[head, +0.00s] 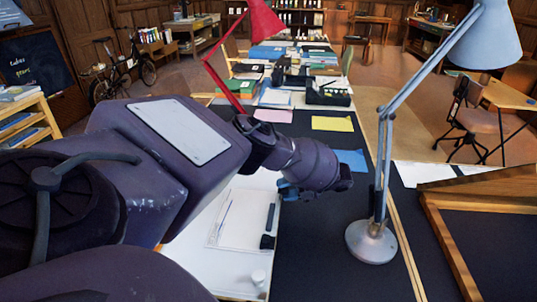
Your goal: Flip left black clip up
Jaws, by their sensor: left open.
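My left arm reaches in from the left, and its gripper (289,190) hangs over the right edge of a white drawing board. The gripper is open and holds nothing that I can see. A small black piece (267,242) that looks like a clip lies on the white board (232,262), below the gripper and apart from it. Whether it is flipped up or down is too small to tell. A dark bar (271,216) lies just above it, beside a paper sheet (236,222). My arm hides the board's left part. My right gripper is out of view.
A grey desk lamp (372,241) stands to the right on the dark tabletop (325,255). A small white cylinder (258,278) is near the board's front. A wooden frame (450,245) is at right. A red lamp (262,22) and papers are further back.

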